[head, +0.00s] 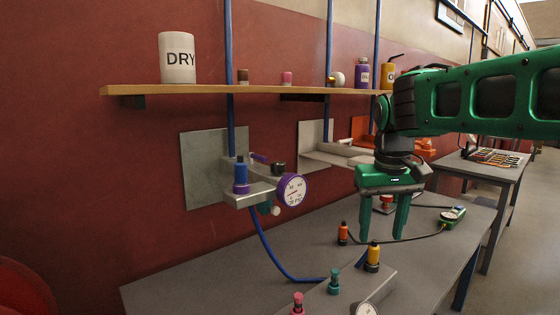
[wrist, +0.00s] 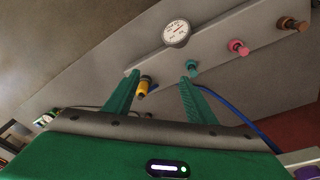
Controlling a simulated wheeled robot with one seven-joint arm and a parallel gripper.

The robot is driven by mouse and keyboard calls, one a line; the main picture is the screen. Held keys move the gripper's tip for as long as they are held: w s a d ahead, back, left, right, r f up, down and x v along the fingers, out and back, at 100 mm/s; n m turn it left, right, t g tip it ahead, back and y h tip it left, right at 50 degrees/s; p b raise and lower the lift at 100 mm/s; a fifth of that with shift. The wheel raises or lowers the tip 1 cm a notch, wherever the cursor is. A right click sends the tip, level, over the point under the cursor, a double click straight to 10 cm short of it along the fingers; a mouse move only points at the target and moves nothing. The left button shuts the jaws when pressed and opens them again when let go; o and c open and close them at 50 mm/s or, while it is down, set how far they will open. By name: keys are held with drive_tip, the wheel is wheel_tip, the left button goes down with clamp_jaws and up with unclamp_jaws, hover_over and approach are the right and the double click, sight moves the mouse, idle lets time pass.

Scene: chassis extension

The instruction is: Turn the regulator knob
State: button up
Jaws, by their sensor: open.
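My gripper (head: 382,235) points down over the bench, its two green fingers apart with nothing between the tips. A grey block (head: 343,294) on the bench carries a yellow knob (head: 373,255), a teal knob (head: 334,283), a pink knob (head: 298,303) and a round dial (head: 366,309). The yellow knob shows between the fingers in the wrist view (wrist: 143,86), near the left one; I see no clear contact. A wall unit holds a blue fitting (head: 240,175), a black knob (head: 278,168) and a purple-rimmed gauge (head: 291,190). Which knob is the regulator's is not clear.
An orange-topped fitting (head: 343,233) stands behind the yellow knob. A green gauge (head: 453,215) with a black hose lies farther right. A wooden shelf (head: 200,90) runs along the wall. A blue tube (head: 265,243) hangs from the wall unit. The front left bench top is clear.

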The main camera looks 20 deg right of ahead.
drive_tip(key=w+a+r+n+t, duration=0.1)
drive_tip(key=w+a+r, duration=0.2)
drive_tip(key=w+r, duration=0.25)
drive_tip(key=w+a+r+n, duration=0.2)
drive_tip(key=w+a+r, duration=0.25)
drive_tip(key=w, duration=0.25)
drive_tip(key=n+t+y, duration=0.2)
drive_tip(key=n, duration=0.1)
approach(277, 162)
drive_tip(key=x, duration=0.8)
drive_tip(key=shift+s+f, duration=0.15)
